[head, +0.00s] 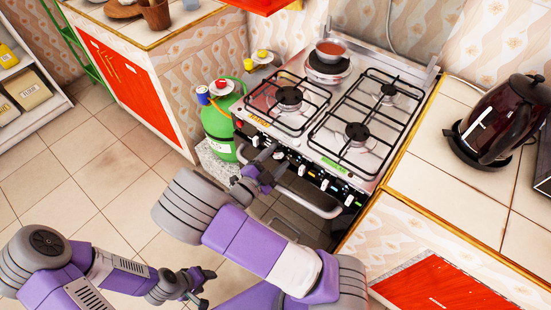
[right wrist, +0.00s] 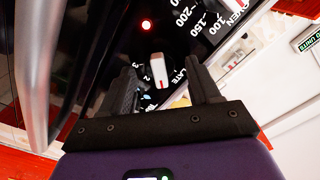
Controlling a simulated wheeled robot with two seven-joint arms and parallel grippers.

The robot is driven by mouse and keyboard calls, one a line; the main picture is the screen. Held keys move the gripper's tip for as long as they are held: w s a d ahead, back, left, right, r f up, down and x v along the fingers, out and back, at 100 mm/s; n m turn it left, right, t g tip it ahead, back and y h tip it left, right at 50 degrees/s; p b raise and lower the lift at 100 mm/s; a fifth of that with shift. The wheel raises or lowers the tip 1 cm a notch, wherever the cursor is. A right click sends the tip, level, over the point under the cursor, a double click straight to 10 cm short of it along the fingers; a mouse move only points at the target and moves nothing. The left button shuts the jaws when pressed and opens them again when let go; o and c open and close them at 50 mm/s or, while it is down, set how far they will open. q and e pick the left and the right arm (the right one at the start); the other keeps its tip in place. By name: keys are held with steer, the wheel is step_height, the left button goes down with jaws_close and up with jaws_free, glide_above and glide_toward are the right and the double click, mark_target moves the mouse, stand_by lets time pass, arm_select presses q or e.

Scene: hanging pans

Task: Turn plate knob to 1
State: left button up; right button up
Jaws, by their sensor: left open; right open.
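The stove (head: 316,112) has a black front panel with a row of pale knobs (head: 311,174). In the right wrist view, a white knob with a reddish edge (right wrist: 159,70) sits on the black panel beside partly hidden lettering ending in "LATE". My right gripper (head: 262,172) is at the left part of the stove front. In the right wrist view its open fingers (right wrist: 167,78) lie on either side of the knob, and contact cannot be told. My left gripper (head: 197,284) is open and empty, low over the floor, away from the stove.
A metal handle bar (right wrist: 38,70) runs beside the panel. A lit red lamp (right wrist: 147,25) is near the knob. A green gas cylinder (head: 218,128) stands left of the stove. A pot of red food (head: 330,49) sits on the back plate. A dark kettle (head: 497,120) is on the right counter.

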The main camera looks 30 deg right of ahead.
steer(key=p+v, duration=0.2)
steer(key=v, duration=0.5)
steer(key=shift+a, duration=0.3)
steer(key=shift+s, duration=0.15)
